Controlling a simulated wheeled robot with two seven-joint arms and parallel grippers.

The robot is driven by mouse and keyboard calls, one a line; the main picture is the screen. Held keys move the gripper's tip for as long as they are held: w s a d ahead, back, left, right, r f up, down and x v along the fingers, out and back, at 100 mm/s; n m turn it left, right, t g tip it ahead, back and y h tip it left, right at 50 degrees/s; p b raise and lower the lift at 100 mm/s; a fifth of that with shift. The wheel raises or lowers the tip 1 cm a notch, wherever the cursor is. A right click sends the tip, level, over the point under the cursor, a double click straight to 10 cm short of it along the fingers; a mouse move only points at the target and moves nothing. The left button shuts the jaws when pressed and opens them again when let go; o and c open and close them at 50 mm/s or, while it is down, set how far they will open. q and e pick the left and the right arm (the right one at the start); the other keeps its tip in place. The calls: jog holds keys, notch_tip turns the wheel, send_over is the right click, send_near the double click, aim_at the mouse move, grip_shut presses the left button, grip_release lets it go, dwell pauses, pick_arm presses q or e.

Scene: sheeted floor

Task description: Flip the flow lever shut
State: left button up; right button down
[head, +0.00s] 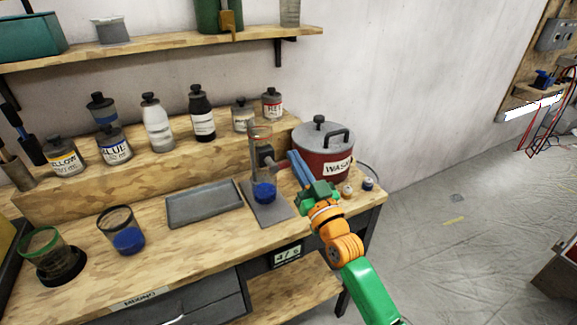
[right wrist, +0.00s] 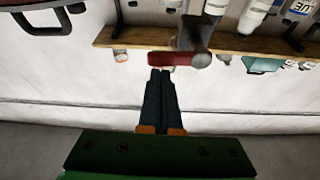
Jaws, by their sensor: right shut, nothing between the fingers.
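The flow lever is a small red bar (right wrist: 172,58) on a dark valve body with a grey rounded end; it shows in the right wrist view just beyond my fingertips. In the head view the dark valve (head: 266,154) sits on a clear upright tube stand, above a cup of blue liquid (head: 264,192). My right gripper (head: 297,160) has its fingers together, empty, just right of the valve. In the right wrist view its fingertips (right wrist: 161,73) are close to the lever; I cannot tell whether they touch. My left gripper is not in view.
A red pot (head: 322,160) with a grey lid stands close behind my right gripper. A grey tray (head: 204,203) and a glass of blue (head: 122,232) are to the left. Several labelled bottles stand on the raised shelf (head: 180,165) behind.

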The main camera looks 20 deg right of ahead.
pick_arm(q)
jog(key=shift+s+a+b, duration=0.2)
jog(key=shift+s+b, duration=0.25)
pick_arm(e)
jog(key=s, duration=0.9)
jog(key=shift+s+d, duration=0.15)
jog(key=shift+s, duration=0.25)
jog(key=shift+w+f, duration=0.1)
jog(key=s+a+f+g, duration=0.1)
jog(key=s+f+g, duration=0.15)
jog(key=f, duration=0.85)
jog(key=s+f+g, duration=0.1)
jog(key=f+g, duration=0.3)
jog(key=f, duration=0.7)
jog(key=s+a+f+g, duration=0.15)
jog(key=f+g, duration=0.25)
jog(key=f, duration=0.7)
jog(key=s+a+f+n+g, duration=0.1)
jog(key=s+f+g, duration=0.4)
jog(key=s+f, duration=0.8)
jog(key=s+a+f+n+g, duration=0.1)
jog(key=s+f+g, duration=0.1)
jog(key=s, duration=0.6)
jog(key=s+f+g, duration=0.3)
jog(key=s+f, duration=0.1)
jog(key=s, duration=0.5)
jog(key=shift+s+a+f+n, duration=0.2)
jog(key=shift+a+f+n, duration=0.2)
